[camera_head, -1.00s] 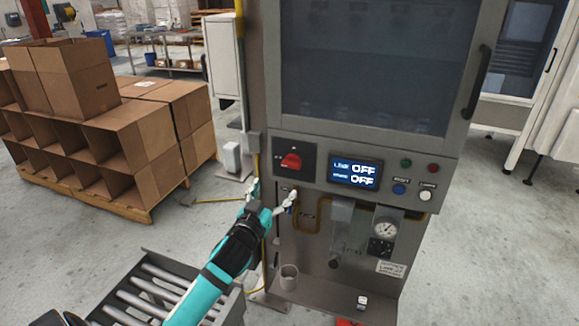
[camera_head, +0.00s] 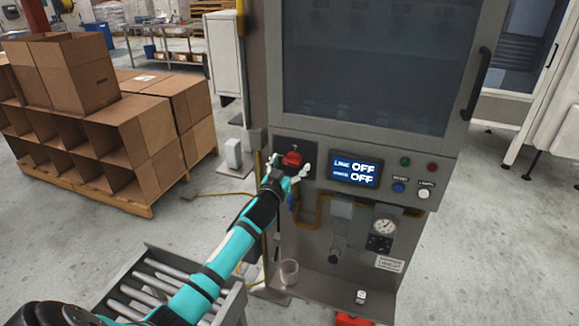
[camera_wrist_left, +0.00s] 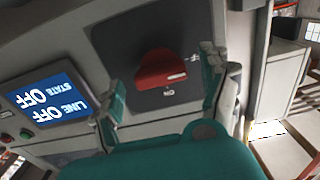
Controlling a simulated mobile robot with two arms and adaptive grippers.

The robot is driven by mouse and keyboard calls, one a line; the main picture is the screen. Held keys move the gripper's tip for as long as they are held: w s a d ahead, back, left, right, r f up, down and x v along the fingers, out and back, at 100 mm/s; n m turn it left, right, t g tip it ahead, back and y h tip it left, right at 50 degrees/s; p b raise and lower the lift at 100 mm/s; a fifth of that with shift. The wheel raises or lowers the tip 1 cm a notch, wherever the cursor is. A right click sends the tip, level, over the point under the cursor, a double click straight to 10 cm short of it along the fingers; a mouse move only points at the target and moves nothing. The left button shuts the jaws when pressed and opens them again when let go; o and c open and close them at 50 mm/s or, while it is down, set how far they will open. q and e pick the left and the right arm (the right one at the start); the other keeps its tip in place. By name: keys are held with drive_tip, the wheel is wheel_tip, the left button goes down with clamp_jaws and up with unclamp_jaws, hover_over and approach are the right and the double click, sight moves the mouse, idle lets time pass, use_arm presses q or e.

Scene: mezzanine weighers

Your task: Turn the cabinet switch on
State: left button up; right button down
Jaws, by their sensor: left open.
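The cabinet switch is a red rotary knob (camera_head: 291,159) on a dark plate at the left of the grey cabinet's front panel. It also shows in the left wrist view (camera_wrist_left: 165,70), with its dark plate around it and a white "ON" mark beside it. My left gripper (camera_head: 289,166) is open at the switch, with one finger on each side of the knob. In the left wrist view the fingers (camera_wrist_left: 163,82) stand apart from the knob, with gaps visible. The display (camera_head: 354,173) reads "LINE OFF" and "STATE OFF". My right gripper is not in view.
Blue and white buttons (camera_head: 424,193) and green and red lamps sit right of the display. A gauge (camera_head: 384,227) and a clear cup (camera_head: 289,271) are below. A roller conveyor (camera_head: 150,285) lies under my left arm. Cardboard boxes (camera_head: 95,130) stand on a pallet at left.

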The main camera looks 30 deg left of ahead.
use_arm(q)
drive_tip(key=c, duration=1.2)
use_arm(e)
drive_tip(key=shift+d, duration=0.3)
use_arm(q)
drive_tip(key=shift+m, duration=0.3)
drive_tip(key=m, duration=0.3)
drive_tip(key=shift+m, duration=0.4)
drive_tip(key=m, duration=0.4)
drive_tip(key=shift+m, duration=0.3)
drive_tip(key=m, duration=0.8)
drive_tip(key=shift+m, duration=0.3)
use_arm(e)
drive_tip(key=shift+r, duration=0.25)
